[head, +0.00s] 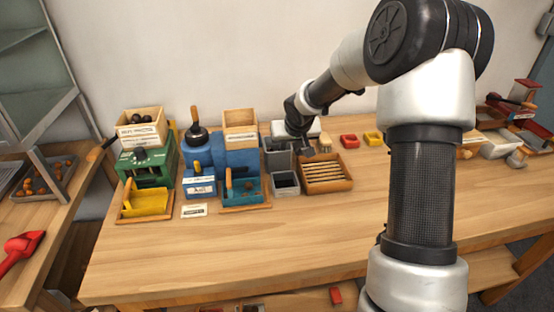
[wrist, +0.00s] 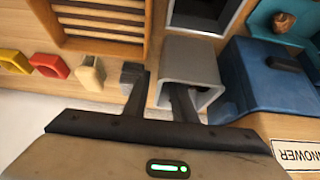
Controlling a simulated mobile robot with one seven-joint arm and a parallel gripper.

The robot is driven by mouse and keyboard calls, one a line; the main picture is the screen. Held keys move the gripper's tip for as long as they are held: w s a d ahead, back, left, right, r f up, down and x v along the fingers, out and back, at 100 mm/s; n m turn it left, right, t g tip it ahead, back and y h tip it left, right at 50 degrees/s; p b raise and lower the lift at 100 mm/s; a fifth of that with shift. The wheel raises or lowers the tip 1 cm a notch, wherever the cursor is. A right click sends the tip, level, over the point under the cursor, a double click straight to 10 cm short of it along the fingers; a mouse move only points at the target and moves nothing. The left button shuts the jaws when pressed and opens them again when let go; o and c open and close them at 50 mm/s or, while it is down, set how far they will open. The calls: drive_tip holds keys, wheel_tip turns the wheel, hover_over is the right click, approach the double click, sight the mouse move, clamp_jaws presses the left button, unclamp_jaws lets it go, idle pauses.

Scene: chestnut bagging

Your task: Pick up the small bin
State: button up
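Two grey bins stand mid-table in the head view: a rear one (head: 277,158) and a front one (head: 286,184); I cannot tell which is meant by the small bin. The wrist view shows the rear bin (wrist: 190,62) close up and the front bin (wrist: 203,22) with a dark inside. My gripper (wrist: 160,85) is open, its two fingers apart. One finger is at the rear bin's dark opening. The other is outside its side wall, beside a small grey block (wrist: 131,75). In the head view my gripper (head: 302,146) is small and partly hidden by my wrist.
A slatted wooden tray (head: 326,174) stands close to the right of the bins. Blue boxes (head: 240,162) stand close on their left. Small red (head: 348,141) and yellow (head: 373,139) bins sit behind. The table's front (head: 220,255) is clear.

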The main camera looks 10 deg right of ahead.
drive_tip(key=shift+w+f, duration=0.35)
drive_tip(key=shift+f, duration=0.25)
clamp_jaws()
drive_tip(key=shift+r, duration=0.1)
idle(0.9)
